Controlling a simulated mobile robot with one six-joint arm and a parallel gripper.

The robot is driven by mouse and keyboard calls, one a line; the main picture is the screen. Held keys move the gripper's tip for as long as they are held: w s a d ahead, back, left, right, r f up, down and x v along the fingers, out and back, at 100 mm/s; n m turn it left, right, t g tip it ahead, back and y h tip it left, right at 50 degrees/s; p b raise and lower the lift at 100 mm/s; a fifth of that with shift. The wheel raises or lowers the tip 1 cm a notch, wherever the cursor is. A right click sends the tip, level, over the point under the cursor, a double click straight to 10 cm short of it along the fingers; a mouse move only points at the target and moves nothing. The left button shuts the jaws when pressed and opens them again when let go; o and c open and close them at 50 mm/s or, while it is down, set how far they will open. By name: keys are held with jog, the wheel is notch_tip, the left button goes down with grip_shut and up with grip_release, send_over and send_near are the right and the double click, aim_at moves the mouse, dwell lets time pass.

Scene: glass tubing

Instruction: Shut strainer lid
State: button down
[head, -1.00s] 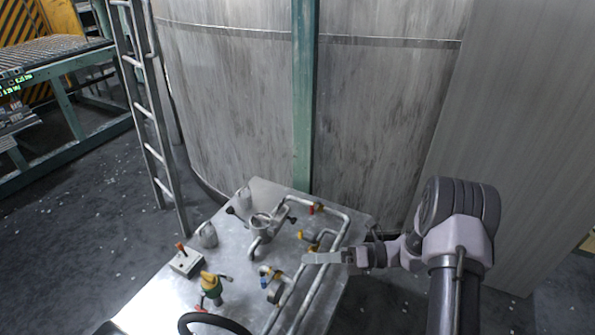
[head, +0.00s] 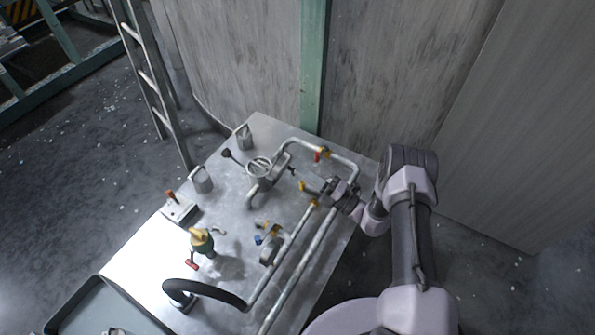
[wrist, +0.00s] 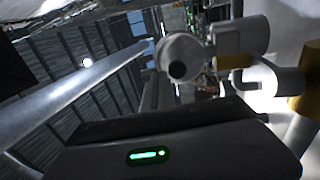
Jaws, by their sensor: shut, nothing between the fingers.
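The strainer (head: 259,168) looks like a small round metal cup on the pipework at the middle of the metal table. I cannot tell at this size how its lid stands. My gripper (head: 322,187) is shut and empty, to the right of the strainer and apart from it. It is over the pipes, close to a yellow handle (head: 303,186). I cannot tell whether that is the strainer.
Pipes with a red handle (head: 317,156) run along the right of the table (head: 245,220). Two metal canisters (head: 202,180) (head: 245,137), a black knob (head: 226,153), a yellow-topped valve (head: 201,240) and a black curved hose (head: 205,288) stand around. A large tank (head: 240,60) rises behind.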

aim_at(286, 168)
jog(key=shift+x, duration=1.15)
jog(key=shift+w+r, duration=0.1)
